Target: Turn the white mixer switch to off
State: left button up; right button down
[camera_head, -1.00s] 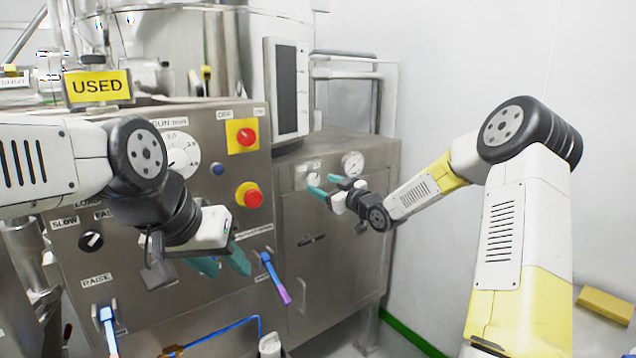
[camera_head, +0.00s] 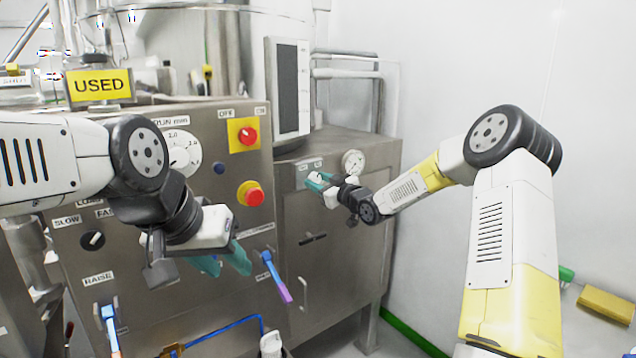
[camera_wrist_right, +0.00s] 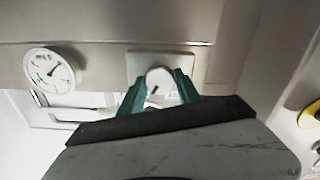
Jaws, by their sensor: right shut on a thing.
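The white mixer switch (camera_wrist_right: 160,82) is a round knob with a dark mark on a pale plate. In the head view it (camera_head: 316,176) sits on the steel cabinet to the left of the round gauge. My right gripper (camera_head: 318,182) is at the switch; in the right wrist view its teal fingers (camera_wrist_right: 158,92) stand on either side of the knob and are shut on it. My left gripper (camera_head: 222,262) hangs in front of the control panel with its teal fingers apart, empty.
The gauge (camera_head: 353,162) is close beside my right gripper. The control panel carries a red knob on a yellow plate (camera_head: 243,135), a red button (camera_head: 251,194) and a lever with a purple end (camera_head: 276,276). A yellow block (camera_head: 606,304) lies at the lower right.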

jog(key=shift+n, duration=0.3)
jog(key=n, duration=0.5)
jog(key=shift+n, duration=0.3)
jog(key=n, duration=0.5)
jog(key=shift+n, duration=0.4)
jog(key=c, duration=0.9)
grip_release()
jog(key=shift+o, duration=0.2)
